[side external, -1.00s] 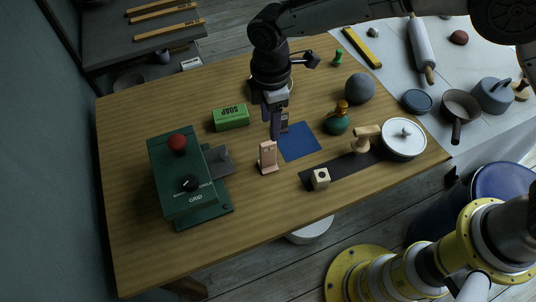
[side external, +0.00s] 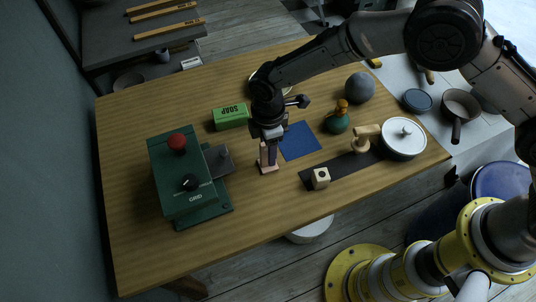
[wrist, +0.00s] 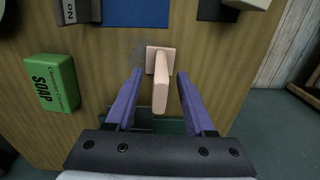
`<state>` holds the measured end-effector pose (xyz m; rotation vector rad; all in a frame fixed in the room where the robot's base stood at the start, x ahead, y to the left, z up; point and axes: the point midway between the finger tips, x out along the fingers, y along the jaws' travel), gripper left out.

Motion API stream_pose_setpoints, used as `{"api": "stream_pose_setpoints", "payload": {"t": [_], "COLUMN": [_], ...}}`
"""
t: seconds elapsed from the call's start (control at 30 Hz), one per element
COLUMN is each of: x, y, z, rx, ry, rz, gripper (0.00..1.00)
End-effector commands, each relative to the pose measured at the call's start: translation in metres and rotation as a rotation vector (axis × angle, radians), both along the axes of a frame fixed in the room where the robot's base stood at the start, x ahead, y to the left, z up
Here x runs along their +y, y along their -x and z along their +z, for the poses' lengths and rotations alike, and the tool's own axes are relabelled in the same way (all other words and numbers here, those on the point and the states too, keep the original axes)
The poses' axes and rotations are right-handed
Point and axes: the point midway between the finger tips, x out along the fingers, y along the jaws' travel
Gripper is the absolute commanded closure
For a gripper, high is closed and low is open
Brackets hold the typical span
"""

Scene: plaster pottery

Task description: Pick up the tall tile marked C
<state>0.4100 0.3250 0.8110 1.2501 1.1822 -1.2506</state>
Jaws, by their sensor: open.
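A pale pink upright tile (side external: 262,157) on a small foot stands on the wooden table, left of the blue mat. In the wrist view the tile (wrist: 160,85) is between my gripper's two purple fingers, with a gap on each side. No letter is readable on it. My gripper (wrist: 160,75) is open and empty, pointing down over the tile. In the side view my gripper (side external: 269,158) partly covers the tile.
A green soap box (side external: 231,117) lies behind the tile. A green GRID box (side external: 185,180) with a red knob stands to the left. A blue mat (side external: 300,141), a dark strip (side external: 345,172) and a pale cube (side external: 321,178) are to the right. A grey lettered block (wrist: 78,10) shows partly.

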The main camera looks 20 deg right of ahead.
Motion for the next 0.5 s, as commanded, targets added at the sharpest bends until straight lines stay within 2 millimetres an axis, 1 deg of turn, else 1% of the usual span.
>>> {"api": "stream_pose_setpoints", "payload": {"t": [0.13,0.17,0.2,0.27,0.3,0.43,0.47,0.5], "x": [0.0000,0.0000,0.0000,0.0000,0.0000,0.0000,0.0000,0.0000], "y": [-0.0001,-0.0001,-0.0001,-0.0001,-0.0001,-0.0001,-0.0001,-0.0001], "z": [0.0000,0.0001,0.0002,0.0002,0.0003,0.0004,0.0004,0.0004], "rx": [0.000,0.000,0.000,0.000,0.000,0.000,0.000,0.000], "ry": [0.000,0.000,0.000,0.000,0.000,0.000,0.000,0.000], "rz": [0.000,0.000,0.000,0.000,0.000,0.000,0.000,0.000], "gripper": [0.46,0.48,0.55,0.66,0.73,0.96,1.00,1.00]}}
